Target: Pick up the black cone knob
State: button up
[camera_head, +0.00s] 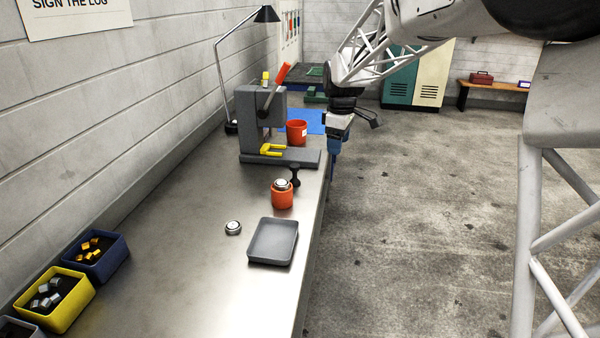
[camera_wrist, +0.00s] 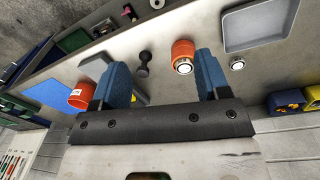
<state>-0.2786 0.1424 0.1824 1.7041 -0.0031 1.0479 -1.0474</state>
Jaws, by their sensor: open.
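The black cone knob (camera_head: 295,175) stands on the steel bench near its right edge, just in front of the grey press in the head view. In the wrist view the black knob (camera_wrist: 144,64) shows between the two blue fingers, closer to the left one, and beyond their tips. My gripper (camera_head: 335,150) hangs near the bench's right edge, to the right of and behind the knob in the head view. In the wrist view my gripper (camera_wrist: 163,72) is open, with nothing held between its fingers.
An orange cup (camera_head: 282,198) with a silver round piece in it stands just in front of the knob. A silver disc (camera_head: 233,228) and a grey tray (camera_head: 273,242) lie nearer. The press (camera_head: 262,125) stands behind, beside a red bucket (camera_head: 297,133). Parts bins (camera_head: 95,257) line the wall.

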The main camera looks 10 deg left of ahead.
aim_at(293, 165)
jog(key=w+a+f+n, duration=0.2)
jog(key=w+a+f, duration=0.1)
jog(key=w+a, duration=0.1)
jog(key=w+a+f+n, duration=0.2)
jog(key=w+a+f, duration=0.2)
jog(key=w+a, duration=0.1)
jog(key=w+a+f+n, duration=0.2)
jog(key=w+a+f, duration=0.2)
jog(key=a, duration=0.2)
jog(key=shift+w+a+f+g, duration=0.2)
jog(key=shift+f+g, duration=0.05)
jog(key=shift+g, duration=0.15)
jog(key=shift+f, duration=0.1)
jog(key=shift+f, duration=1.25)
jog(key=shift+f, duration=2.6)
jog(key=c, duration=1)
jog(key=shift+a+r, duration=0.1)
jog(key=shift+c, duration=0.2)
